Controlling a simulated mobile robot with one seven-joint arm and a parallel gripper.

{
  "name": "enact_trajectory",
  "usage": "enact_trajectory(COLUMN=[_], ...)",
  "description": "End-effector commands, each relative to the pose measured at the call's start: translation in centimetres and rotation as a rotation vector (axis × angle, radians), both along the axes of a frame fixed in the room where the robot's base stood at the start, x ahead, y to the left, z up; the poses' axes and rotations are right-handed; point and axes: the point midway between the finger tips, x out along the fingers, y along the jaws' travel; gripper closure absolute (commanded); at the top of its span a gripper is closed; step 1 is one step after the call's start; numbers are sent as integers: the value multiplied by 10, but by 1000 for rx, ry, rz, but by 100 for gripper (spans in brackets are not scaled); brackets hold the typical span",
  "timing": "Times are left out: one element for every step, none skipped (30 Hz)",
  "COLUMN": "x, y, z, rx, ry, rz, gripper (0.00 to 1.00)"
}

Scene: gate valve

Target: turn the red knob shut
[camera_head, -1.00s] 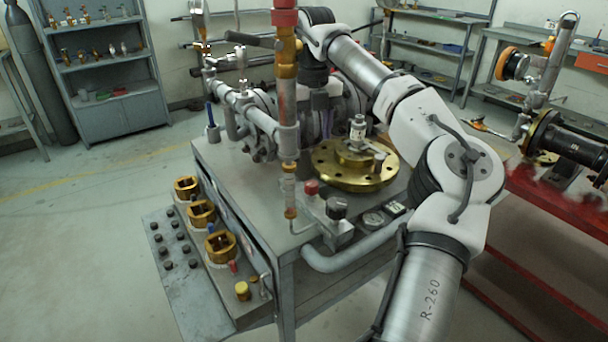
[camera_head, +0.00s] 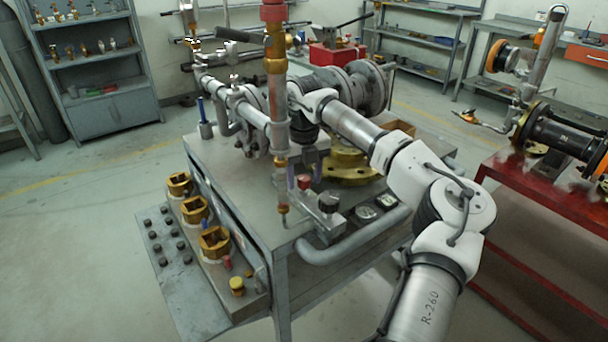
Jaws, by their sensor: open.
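The small red knob (camera_head: 304,182) sits on the metal bench near its front corner, behind a black knob (camera_head: 328,202) on a grey block. My gripper (camera_head: 305,176) points down at the red knob from above. Its two fingers are apart, one on each side of the knob in the picture. The upright pipe stands in front of part of the gripper and hides some of it. I cannot tell whether the fingers touch the knob or how far down they reach.
The upright pipe (camera_head: 281,120) with a red top stands close left of my gripper. A brass flange (camera_head: 350,172) lies behind, partly covered by my arm. Dials (camera_head: 366,212) and a bent grey pipe (camera_head: 350,240) lie to the right and front.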

Motion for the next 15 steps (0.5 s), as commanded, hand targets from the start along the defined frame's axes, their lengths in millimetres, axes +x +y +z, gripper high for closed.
enact_trajectory(x=[0,0,0,0,0,0,0,0,0,0,0,0,0,0,0], y=[0,0,0,0,0,0,0,0,0,0,0,0,0,0,0], z=[0,0,0,0,0,0,0,0,0,0,0,0,0,0,0], rx=[0,0,0,0,0,0,0,0,0,0,0,0,0,0,0], ry=[0,0,0,0,0,0,0,0,1,1,1,1,1,1,1], rz=[0,0,0,0,0,0,0,0,0,0,0,0,0,0,0], gripper=[48,48,48,48,48,52,55,59,65,69,72,78,82,86,91])
